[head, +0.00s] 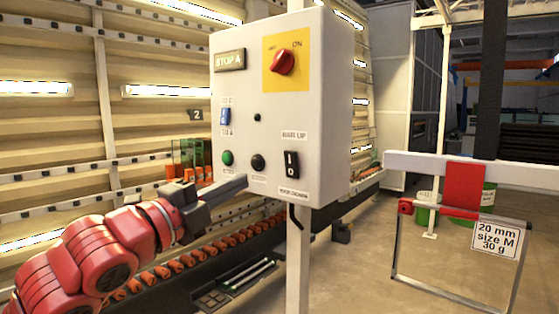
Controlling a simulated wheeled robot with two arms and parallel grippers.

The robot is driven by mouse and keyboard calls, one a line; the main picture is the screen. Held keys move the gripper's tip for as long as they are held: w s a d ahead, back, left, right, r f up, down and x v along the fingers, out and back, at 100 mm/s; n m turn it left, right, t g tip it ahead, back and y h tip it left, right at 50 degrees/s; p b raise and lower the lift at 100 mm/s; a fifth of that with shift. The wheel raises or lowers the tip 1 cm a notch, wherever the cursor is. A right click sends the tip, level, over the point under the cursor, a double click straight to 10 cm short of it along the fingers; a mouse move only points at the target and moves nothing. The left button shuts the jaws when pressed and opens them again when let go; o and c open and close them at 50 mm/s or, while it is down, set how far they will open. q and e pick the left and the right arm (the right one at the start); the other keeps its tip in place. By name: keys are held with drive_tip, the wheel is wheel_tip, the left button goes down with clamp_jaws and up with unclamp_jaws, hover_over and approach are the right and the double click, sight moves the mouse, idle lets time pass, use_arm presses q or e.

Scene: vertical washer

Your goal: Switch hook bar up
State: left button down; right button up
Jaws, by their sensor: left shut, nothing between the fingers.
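A pale grey control box (325,130) stands on a post. At its lower right is a black rocker switch (291,163) with white marks, a "BAR UP" label above it and another label below it that is hard to read. My left gripper (240,184) is shut and empty. Its dark fingers point right, near the box's lower left edge, below the green button (228,158) and left of the rocker switch. I cannot tell whether the fingers touch the box. A white horizontal bar (530,176) is at the right. My right gripper is not in view.
The box also carries a red rotary knob (283,62) on a yellow plate, a blue switch (225,116) and a black button (258,162). A metal frame (398,250) with a sign (496,239) hangs at the bar. A lit ribbed wall stands behind, left.

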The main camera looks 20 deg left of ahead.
sight(290, 157)
use_arm(q)
drive_tip(key=p+x, duration=0.4)
drive_tip(key=x, duration=0.8)
drive_tip(key=shift+s+d, duration=0.1)
drive_tip(key=shift+w, duration=0.35)
drive_tip(key=shift+r, duration=0.1)
drive_tip(key=shift+w+d+g, duration=0.1)
drive_tip(key=shift+w+g, duration=0.05)
drive_tip(key=shift+g, duration=0.15)
